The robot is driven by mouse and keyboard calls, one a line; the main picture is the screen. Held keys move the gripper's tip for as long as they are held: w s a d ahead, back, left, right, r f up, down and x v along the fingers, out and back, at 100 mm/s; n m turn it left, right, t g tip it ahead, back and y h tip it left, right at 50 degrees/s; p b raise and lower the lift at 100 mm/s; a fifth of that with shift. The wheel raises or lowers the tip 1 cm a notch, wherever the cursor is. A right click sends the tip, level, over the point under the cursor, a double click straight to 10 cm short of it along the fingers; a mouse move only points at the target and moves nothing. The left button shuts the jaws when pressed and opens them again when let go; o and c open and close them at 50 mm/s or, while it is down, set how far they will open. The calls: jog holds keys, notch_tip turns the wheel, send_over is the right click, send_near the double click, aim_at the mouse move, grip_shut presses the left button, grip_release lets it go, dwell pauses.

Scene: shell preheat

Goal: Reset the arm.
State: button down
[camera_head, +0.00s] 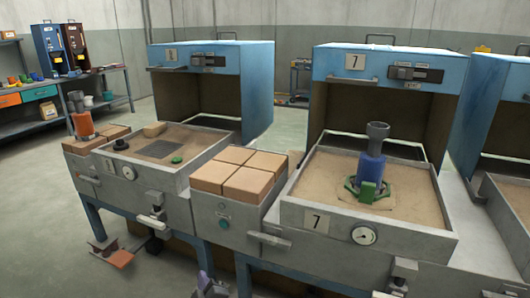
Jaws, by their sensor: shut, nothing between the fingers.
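In the head view, the workstation on the right, marked 7, has a sand-coloured tray (315,185) under a blue hood (395,67). A blue-violet tool (372,168) with a grey top stands upright in this tray, with green parts around its base. The workstation on the left, marked 1, has a similar tray (205,137) under a blue hood (215,56). An orange tool (82,123) with a grey top stands at its left side.
Tan blocks (235,172) lie on a ledge between the two stations. A round gauge (363,235) and a lever (405,268) project from the right station's front. An orange pedal (118,258) sits low at left. A shelf (40,95) stands at back left. Open floor (30,190) shows at left.

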jog(key=d+m+g+h, duration=0.65)
jog(key=d+m, duration=0.35)
jog(key=d, duration=0.9)
jog(key=s+d+r+m+g+p, duration=0.1)
jog(key=s+d+r+m+g, duration=0.15)
jog(key=s+d+r, duration=0.4)
jog(key=s+d+r+m+g+p, duration=0.15)
jog(key=s+d+r+g, duration=0.25)
jog(key=s+d, duration=0.55)
jog(key=w+a+p+v, duration=0.1)
jog(key=w+p+v, duration=0.1)
jog(key=p+v, duration=1)
jog(key=w+a+r+p+v, duration=0.1)
jog(key=w+p+v, duration=0.1)
jog(key=p+v, duration=1.1)
jog(key=w+a+r+p+v, duration=0.1)
jog(key=w+p+v, duration=0.2)
jog(key=p+v, duration=0.9)
jog(key=shift+w, duration=0.25)
jog(key=shift+s, duration=0.15)
